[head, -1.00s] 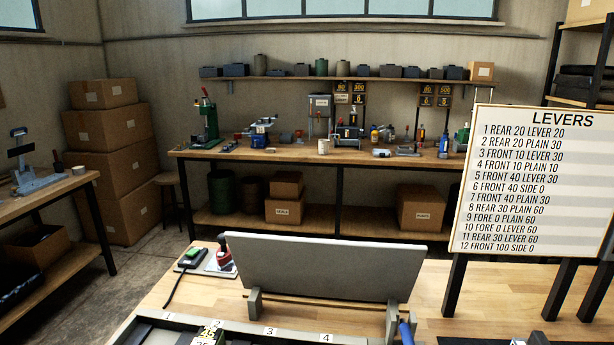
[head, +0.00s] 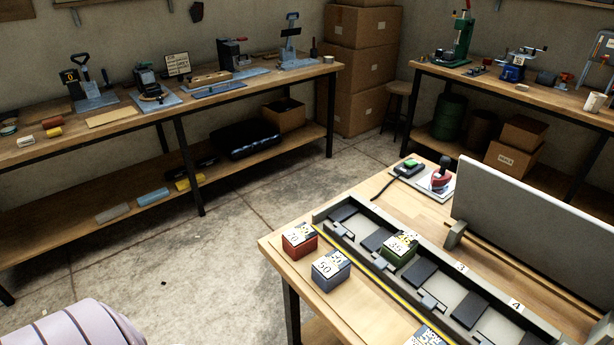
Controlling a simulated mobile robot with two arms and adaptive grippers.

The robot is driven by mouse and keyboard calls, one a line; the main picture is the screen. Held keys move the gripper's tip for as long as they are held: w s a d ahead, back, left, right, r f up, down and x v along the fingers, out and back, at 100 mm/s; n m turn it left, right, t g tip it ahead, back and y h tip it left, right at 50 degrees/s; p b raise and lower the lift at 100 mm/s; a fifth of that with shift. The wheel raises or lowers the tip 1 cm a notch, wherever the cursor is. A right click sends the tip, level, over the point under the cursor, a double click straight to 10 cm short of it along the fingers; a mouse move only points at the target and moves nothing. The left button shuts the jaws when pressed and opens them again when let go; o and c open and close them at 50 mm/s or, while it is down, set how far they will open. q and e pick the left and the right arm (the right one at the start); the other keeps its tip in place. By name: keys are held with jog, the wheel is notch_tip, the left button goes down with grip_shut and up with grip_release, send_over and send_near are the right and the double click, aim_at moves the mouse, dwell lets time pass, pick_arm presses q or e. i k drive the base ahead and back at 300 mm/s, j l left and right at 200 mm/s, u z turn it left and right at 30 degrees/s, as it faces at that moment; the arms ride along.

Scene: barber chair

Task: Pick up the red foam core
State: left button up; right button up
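A small red cylinder (head: 54,132) that looks like the red foam core lies near the front left of the far left workbench (head: 110,136). Neither of my grippers shows in the head view.
The near table (head: 390,198) holds a long tray (head: 322,214) with dark plates, a red labelled block (head: 299,240), a grey one (head: 331,269) and a green one (head: 398,250). A pale striped padded shape (head: 70,328) fills the lower left. Open floor (head: 240,220) lies between.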

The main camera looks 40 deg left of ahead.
aim_at(299, 240)
jog(key=u, duration=1.2)
